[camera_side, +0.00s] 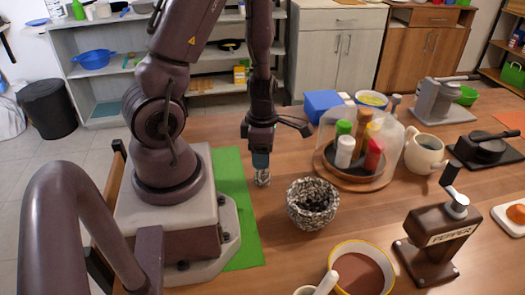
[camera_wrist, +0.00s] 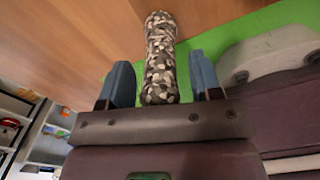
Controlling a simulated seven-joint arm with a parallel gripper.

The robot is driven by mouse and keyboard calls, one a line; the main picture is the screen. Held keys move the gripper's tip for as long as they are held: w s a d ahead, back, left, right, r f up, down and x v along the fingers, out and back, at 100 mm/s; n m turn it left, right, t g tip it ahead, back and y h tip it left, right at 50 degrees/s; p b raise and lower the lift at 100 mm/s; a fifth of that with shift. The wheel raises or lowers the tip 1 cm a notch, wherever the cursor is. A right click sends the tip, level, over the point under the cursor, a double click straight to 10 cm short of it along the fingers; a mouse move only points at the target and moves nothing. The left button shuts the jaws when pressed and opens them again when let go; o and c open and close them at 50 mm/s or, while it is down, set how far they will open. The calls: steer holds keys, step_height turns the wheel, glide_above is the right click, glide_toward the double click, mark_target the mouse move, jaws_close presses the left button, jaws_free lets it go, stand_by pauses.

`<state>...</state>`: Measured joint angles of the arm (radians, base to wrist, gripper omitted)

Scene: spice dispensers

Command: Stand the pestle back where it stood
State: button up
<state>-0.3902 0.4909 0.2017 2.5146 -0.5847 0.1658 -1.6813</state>
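The pestle (camera_side: 262,179), mottled grey, black and white, appears upright at the right edge of the green mat, with its lower end at or close to the table. My gripper (camera_side: 260,162) points down over it and hides its upper part in the side view. In the wrist view the pestle (camera_wrist: 160,58) lies between the two blue fingers of my gripper (camera_wrist: 163,82), with a narrow gap on each side, so the fingers look open around it. The matching speckled mortar (camera_side: 312,207) stands on the table to the right, with a dark hollow.
The green mat (camera_side: 236,200) lies beside my base. A covered round tray (camera_side: 350,182) with spice bottles stands behind the mortar. A pepper dispenser (camera_side: 436,240), a yellow-rimmed bowl (camera_side: 333,258) and a pale mug (camera_side: 424,152) stand to the right. Bare wood lies between mat and mortar.

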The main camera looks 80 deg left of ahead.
step_height(320, 180, up, 12)
steer(key=shift+d+r, duration=0.1)
steer(key=shift+r, duration=0.1)
steer(key=d+r+m+t, duration=0.2)
steer(key=d+r+m, duration=0.4)
steer(key=m, duration=1)
steer(key=d+r+m+t, duration=0.3)
steer(key=d+r+m, duration=0.3)
steer(key=m, duration=1)
step_height(320, 180, up, 3)
steer(key=shift+d+f+t, duration=0.1)
steer(key=shift+d+t, duration=0.2)
steer(key=shift+d, duration=0.1)
